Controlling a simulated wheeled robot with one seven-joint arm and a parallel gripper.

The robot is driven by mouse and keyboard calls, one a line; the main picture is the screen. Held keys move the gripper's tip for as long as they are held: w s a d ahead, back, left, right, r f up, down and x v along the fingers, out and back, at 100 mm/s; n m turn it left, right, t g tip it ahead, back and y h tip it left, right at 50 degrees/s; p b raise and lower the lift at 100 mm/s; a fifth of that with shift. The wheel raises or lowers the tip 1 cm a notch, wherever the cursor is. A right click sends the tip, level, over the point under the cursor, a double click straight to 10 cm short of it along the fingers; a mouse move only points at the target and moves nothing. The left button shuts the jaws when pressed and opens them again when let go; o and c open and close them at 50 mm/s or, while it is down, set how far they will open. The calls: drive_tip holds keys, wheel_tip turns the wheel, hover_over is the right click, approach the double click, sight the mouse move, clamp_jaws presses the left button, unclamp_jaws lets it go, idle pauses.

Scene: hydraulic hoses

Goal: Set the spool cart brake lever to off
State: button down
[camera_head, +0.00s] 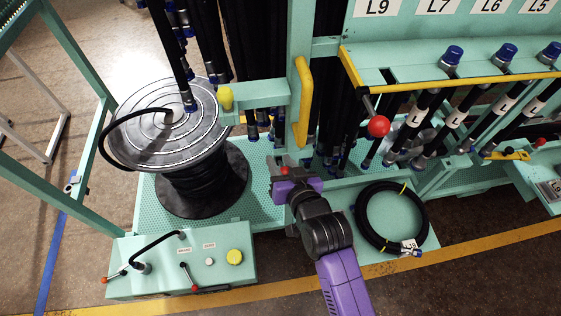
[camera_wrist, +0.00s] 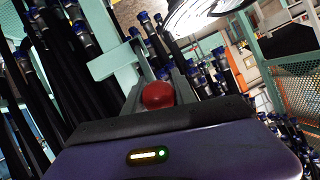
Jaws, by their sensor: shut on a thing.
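My gripper (camera_head: 281,175) is at the front of the spool cart's perforated deck (camera_head: 262,208), to the right of the spool. In the wrist view, its two grey fingers (camera_wrist: 158,88) are closed around a red ball knob (camera_wrist: 158,96). A bit of red also shows at the fingertips in the head view. The spool (camera_head: 190,125), with a grey flange and black hose, stands upright on the deck.
A control box (camera_head: 215,262) with red-tipped levers and a yellow button stands at front left. A red-knobbed lever (camera_head: 378,126) sticks out from the hose rack, right of a yellow handle (camera_head: 303,103). A coiled black hose (camera_head: 363,222) lies right of my gripper.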

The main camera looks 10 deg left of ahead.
drive_tip(key=shift+s+f, duration=0.15)
drive_tip(key=shift+f, duration=0.3)
drive_tip(key=c, duration=1)
unclamp_jaws()
drive_tip(key=shift+c, duration=0.2)
drive_tip(key=shift+r, duration=0.15)
drive_tip(key=v, duration=0.7)
drive_tip(key=shift+s+d+r+b, duration=0.15)
drive_tip(key=shift+s+r+b, duration=0.1)
drive_tip(key=shift+b, duration=0.2)
